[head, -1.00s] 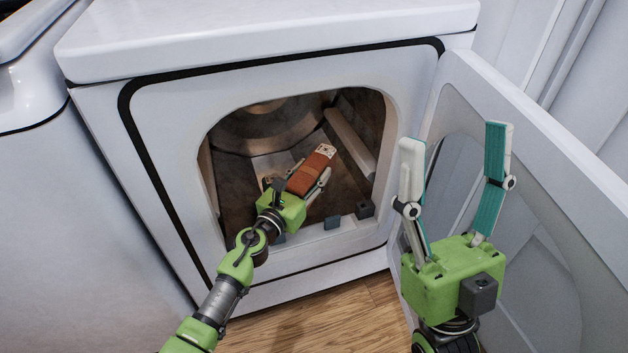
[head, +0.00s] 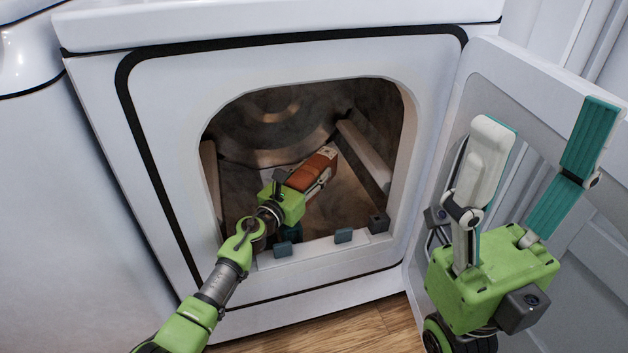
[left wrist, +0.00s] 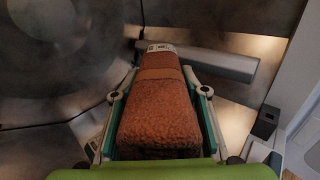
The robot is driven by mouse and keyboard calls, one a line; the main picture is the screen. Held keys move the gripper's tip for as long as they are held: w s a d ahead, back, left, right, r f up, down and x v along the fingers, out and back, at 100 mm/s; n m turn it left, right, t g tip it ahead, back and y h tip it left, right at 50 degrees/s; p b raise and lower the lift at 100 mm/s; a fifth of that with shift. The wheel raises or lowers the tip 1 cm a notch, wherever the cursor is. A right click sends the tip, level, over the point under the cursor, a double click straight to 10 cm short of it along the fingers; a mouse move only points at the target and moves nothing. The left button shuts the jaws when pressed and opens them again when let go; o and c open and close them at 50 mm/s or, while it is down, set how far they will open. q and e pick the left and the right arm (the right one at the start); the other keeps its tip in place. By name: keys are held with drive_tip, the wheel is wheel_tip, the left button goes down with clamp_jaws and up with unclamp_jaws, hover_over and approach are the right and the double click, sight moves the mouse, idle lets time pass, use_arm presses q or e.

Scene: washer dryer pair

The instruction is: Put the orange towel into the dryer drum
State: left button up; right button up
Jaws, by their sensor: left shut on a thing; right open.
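The orange towel (head: 309,170) is a rolled or folded bundle inside the dryer drum (head: 262,122). My left gripper (head: 318,178) has reached through the dryer opening and is shut on the towel. In the left wrist view the towel (left wrist: 163,105) lies lengthwise between the two fingers, with a pale tag at its far end and the drum's back wall (left wrist: 55,50) beyond. Whether the towel touches the drum floor I cannot tell. My right gripper (head: 545,140) is open and empty in front of the open dryer door (head: 480,100).
The opening's white rim (head: 330,244) surrounds my left arm, with small dark blocks along its lower edge. A pale baffle (head: 362,155) runs along the drum's right side. Another white machine (head: 60,200) stands at left. Wood floor (head: 350,332) shows below.

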use_arm(q)
drive_tip(key=shift+w, duration=0.1)
drive_tip(key=o, duration=1.4)
drive_tip(key=shift+o, duration=0.2)
drive_tip(key=shift+a, duration=0.1)
drive_tip(key=shift+v, duration=6)
